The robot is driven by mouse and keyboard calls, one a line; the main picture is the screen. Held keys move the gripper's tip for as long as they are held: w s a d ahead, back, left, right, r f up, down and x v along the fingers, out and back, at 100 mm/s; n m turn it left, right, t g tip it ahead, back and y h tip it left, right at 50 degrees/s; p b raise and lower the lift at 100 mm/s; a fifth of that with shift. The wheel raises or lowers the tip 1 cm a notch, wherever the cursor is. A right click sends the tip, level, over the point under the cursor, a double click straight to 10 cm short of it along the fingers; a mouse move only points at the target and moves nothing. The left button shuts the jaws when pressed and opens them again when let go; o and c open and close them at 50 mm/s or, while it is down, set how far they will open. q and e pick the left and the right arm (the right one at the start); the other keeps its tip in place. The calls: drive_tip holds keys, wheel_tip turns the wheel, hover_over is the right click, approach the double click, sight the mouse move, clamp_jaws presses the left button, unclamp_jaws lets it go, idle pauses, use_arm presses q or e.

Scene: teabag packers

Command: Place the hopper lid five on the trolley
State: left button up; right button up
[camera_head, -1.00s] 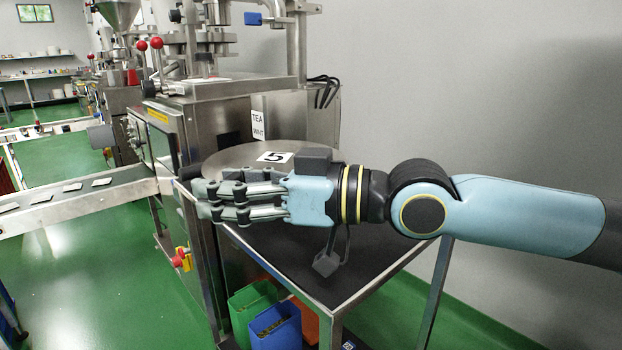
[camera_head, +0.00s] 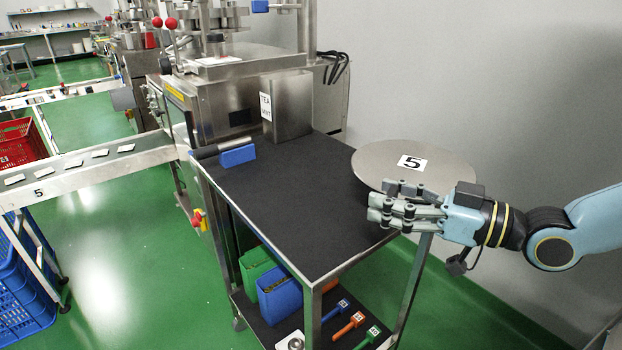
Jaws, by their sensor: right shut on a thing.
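The hopper lid five (camera_head: 385,158) is a round grey metal disc with a white label marked 5. My right gripper (camera_head: 385,205) is at the near edge of the lid and shut on it; the fingers hide part of that edge. The lid is level, over the right side of the trolley, and reaches past its right edge. I cannot tell whether it touches the top. The trolley (camera_head: 280,205) has a black top and a metal frame. My left gripper is not in view.
On the trolley top a blue-and-black tool (camera_head: 237,156) lies at the back left, and a metal box (camera_head: 290,107) labelled tea mint stands at the back. The middle of the top is clear. A conveyor (camera_head: 90,170) runs left.

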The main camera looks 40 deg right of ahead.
drive_tip(key=b, duration=0.7)
hover_over(314, 227)
drive_tip(key=v, duration=0.4)
wheel_tip(314, 227, down, 6)
drive_tip(key=shift+r, duration=0.2)
drive_tip(key=shift+w+a+f+b, duration=0.15)
drive_tip(key=shift+w+a+b, duration=0.05)
drive_tip(key=shift+w+b, duration=0.35)
drive_tip(key=w+f+b, duration=0.2)
drive_tip(key=b, duration=0.1)
drive_tip(key=shift+w+a+f, duration=0.15)
drive_tip(key=shift+w+a, duration=0.2)
drive_tip(key=shift+a, duration=0.05)
drive_tip(key=o, duration=1.4)
